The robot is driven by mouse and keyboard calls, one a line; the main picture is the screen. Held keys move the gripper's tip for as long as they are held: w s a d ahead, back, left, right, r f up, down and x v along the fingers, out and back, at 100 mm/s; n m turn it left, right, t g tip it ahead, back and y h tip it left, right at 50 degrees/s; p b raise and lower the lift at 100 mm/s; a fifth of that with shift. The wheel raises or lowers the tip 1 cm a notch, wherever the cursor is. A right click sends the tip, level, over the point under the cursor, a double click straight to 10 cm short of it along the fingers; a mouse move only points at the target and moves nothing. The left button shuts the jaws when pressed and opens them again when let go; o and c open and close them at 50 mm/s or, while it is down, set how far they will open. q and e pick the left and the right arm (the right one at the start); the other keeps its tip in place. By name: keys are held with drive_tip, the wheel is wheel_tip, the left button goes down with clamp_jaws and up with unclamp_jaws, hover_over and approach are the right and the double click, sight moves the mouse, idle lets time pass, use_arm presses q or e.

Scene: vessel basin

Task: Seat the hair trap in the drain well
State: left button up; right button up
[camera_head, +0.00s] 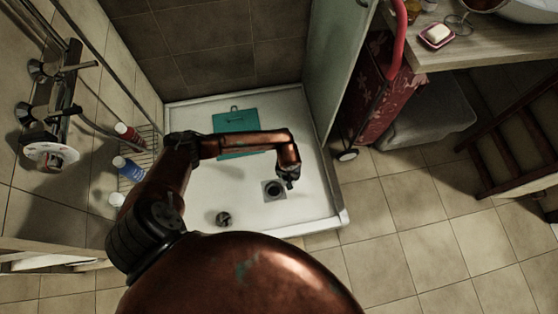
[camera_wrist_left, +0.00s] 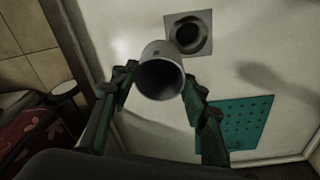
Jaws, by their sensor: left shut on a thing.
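The hair trap (camera_wrist_left: 160,70) is a grey, open-ended cylinder in the left wrist view. My left gripper (camera_wrist_left: 160,86) is shut on it, with one finger on each side. The drain well (camera_wrist_left: 187,35) is a dark round hole in a square metal plate, beyond the trap and slightly right of it in this view. In the head view my left gripper (camera_head: 289,178) is just right of the drain well (camera_head: 274,190); the trap is not clearly visible there. My right gripper is not in view.
A teal perforated mat (camera_head: 232,121) lies on the white shower tray (camera_head: 205,183). A small dark round object (camera_head: 223,218) lies near the tray's front edge. Bottles (camera_head: 128,168) stand in a wire rack at left. A glass panel and red trolley (camera_head: 378,95) are at right.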

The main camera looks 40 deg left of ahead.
use_arm(q)
drive_tip(key=s+a+f+b, duration=0.2)
drive_tip(key=f+b, duration=0.1)
drive_tip(key=f, duration=0.5)
drive_tip(key=s+a+f+b, duration=0.1)
drive_tip(key=a+f+b, duration=0.2)
drive_tip(key=f, duration=0.5)
drive_tip(key=shift+s+a+f+b, duration=0.2)
drive_tip(key=shift+s+b, duration=0.15)
drive_tip(key=shift+b, duration=0.35)
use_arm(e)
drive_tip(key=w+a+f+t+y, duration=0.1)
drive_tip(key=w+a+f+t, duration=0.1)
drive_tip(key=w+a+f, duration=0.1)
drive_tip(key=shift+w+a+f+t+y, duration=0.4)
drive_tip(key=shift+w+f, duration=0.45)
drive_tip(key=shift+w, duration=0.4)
use_arm(q)
drive_tip(key=shift+r, duration=0.1)
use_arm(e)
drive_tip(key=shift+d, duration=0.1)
